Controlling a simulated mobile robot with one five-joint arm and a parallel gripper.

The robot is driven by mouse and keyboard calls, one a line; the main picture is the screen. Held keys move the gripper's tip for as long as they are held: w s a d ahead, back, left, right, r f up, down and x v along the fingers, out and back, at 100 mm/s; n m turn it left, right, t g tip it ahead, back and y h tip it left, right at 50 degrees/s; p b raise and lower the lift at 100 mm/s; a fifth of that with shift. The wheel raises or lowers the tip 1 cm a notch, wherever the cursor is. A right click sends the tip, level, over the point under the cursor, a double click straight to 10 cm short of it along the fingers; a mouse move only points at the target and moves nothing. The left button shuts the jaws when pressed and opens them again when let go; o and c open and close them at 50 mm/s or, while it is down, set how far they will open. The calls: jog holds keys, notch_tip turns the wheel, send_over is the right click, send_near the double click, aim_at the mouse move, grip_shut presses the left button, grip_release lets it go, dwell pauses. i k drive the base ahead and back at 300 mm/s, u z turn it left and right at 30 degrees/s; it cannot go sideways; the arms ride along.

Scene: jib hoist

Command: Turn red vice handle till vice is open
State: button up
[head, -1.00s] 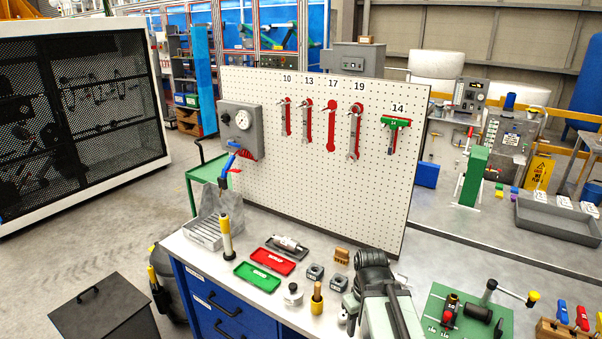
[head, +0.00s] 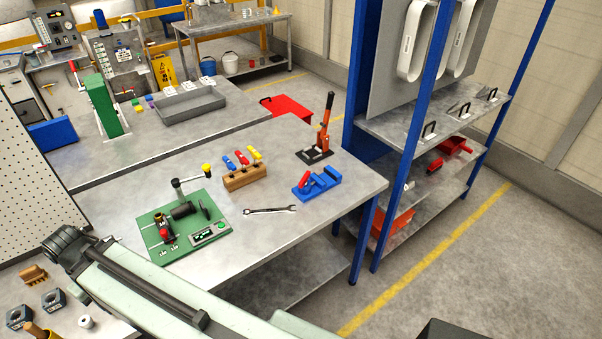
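A small blue vice-like device (head: 322,184) stands on the grey workbench (head: 335,207), right of its middle. A red part (head: 305,179) shows at its left end; it is too small to tell whether this is the handle or how far the jaws are apart. My arm (head: 150,290) reaches across the lower left of the view, well apart from the blue device. Its dark joint lies at the upper left end. My gripper's fingers do not show.
A green board (head: 158,249) with a black-and-yellow lever lies left of the blue device. A wrench (head: 269,210), a wooden block (head: 245,177) with coloured handles and an orange-levered press (head: 325,130) surround it. A blue-posted shelf (head: 430,127) stands right.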

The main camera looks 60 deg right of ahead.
aim_at(304, 182)
jog(key=z, duration=1.55)
jog(key=k, duration=1.2)
jog(key=z, duration=0.3)
jog(key=i, duration=1)
jog(key=z, duration=0.95)
